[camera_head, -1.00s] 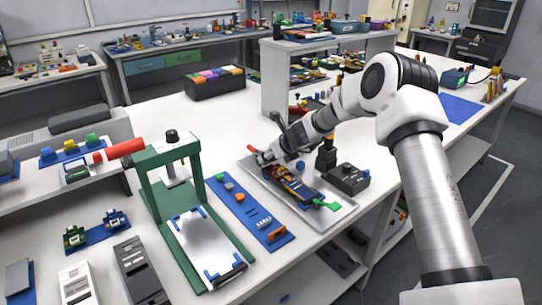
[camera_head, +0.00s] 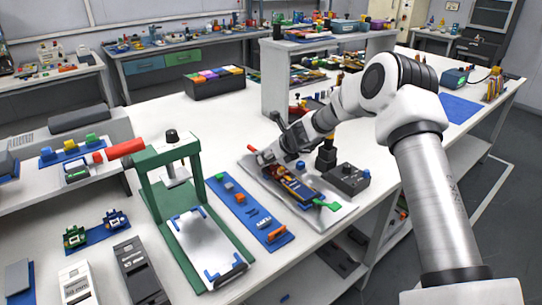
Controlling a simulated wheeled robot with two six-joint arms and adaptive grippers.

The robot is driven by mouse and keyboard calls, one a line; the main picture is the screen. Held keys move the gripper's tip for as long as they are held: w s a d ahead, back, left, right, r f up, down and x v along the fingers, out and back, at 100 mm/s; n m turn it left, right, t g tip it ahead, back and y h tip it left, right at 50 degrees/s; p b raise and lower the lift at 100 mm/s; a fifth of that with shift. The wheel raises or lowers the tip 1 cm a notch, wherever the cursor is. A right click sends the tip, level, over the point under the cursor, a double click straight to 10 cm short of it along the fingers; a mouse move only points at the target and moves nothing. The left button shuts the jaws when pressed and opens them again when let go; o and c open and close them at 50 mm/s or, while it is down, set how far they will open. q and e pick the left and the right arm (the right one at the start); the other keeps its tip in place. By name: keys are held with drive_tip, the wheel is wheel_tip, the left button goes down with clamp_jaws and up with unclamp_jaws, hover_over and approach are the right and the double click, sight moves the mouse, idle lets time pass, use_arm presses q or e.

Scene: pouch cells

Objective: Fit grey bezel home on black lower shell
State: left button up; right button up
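My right gripper (camera_head: 272,160) reaches down at the far end of a light tray (camera_head: 338,216) in the middle of the bench. A long dark assembly with blue and yellow parts (camera_head: 298,188) lies on the tray just in front of it. The gripper's fingers are small and partly hidden, so I cannot tell whether they are open or shut. A black shell-like piece (camera_head: 138,272) lies on the bench at the lower left. A light grey piece (camera_head: 78,284) lies beside it, apart from it. My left gripper is not in view.
A green press frame (camera_head: 150,190) stands left of the tray. A blue mat (camera_head: 225,200) with small parts lies between them. A black box with a knob (camera_head: 347,179) stands right of the tray.

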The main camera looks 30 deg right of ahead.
sight(272, 160)
drive_tip(key=shift+f+b, duration=1.05)
drive_tip(key=shift+f, duration=0.05)
drive_tip(key=o, duration=0.8)
drive_tip(key=shift+o, duration=0.2)
drive_tip(key=shift+r, duration=0.1)
drive_tip(key=v, duration=0.5)
drive_tip(key=shift+s+r, duration=0.1)
drive_tip(key=s, duration=0.7)
drive_tip(key=s+d, duration=0.1)
drive_tip(key=s, duration=0.3)
drive_tip(key=shift+s, duration=0.4)
